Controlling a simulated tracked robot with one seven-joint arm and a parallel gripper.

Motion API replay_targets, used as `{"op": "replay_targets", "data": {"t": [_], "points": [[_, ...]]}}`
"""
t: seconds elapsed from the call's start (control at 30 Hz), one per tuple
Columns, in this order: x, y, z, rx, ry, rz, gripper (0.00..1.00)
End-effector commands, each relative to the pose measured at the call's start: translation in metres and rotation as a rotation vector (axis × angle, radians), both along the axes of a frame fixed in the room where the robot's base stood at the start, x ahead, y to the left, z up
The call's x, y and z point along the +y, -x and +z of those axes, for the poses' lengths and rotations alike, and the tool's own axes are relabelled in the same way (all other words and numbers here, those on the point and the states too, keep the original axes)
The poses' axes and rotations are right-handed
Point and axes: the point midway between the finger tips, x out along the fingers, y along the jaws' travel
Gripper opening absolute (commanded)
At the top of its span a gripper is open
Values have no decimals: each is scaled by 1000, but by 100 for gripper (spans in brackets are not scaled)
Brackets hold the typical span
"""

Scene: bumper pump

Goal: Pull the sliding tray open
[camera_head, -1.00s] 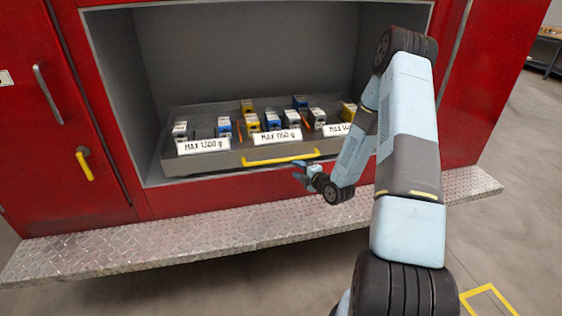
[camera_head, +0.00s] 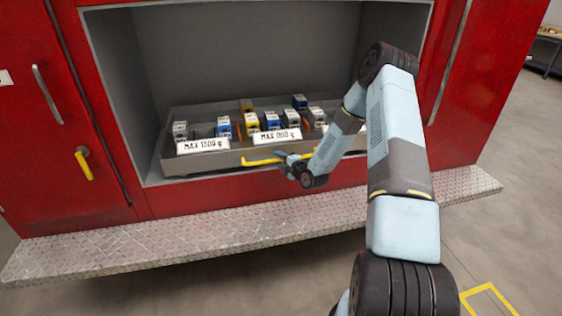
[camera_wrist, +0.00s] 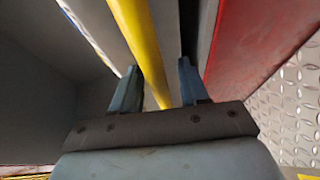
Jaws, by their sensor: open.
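The sliding tray (camera_head: 222,160) is a grey tray inside the open compartment of a red cabinet. A yellow bar handle (camera_head: 262,161) runs along its front; the right part is hidden behind my gripper and arm. My gripper (camera_head: 283,156) is at the middle of the handle. In the wrist view the yellow handle (camera_wrist: 140,45) passes between the two open fingers of my gripper (camera_wrist: 159,85), closer to the left finger. I cannot tell whether a finger touches it.
The tray holds several small blue, white and yellow boxes, with white weight labels (camera_head: 277,137) on its front. A metal tread-plate step (camera_head: 200,232) juts out below the compartment. A red door with a yellow latch (camera_head: 84,165) is at left.

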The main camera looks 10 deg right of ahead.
Motion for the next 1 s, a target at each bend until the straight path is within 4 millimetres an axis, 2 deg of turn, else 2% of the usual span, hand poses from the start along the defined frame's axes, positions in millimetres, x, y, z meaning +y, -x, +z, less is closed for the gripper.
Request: {"op": "replay_targets", "data": {"t": [0.13,0.6,1.0], "points": [[0,0,0,0,0,0,43],[-1,1,-1,2,0,-1,0],[-2,2,-2,5,0,-2,0]]}}
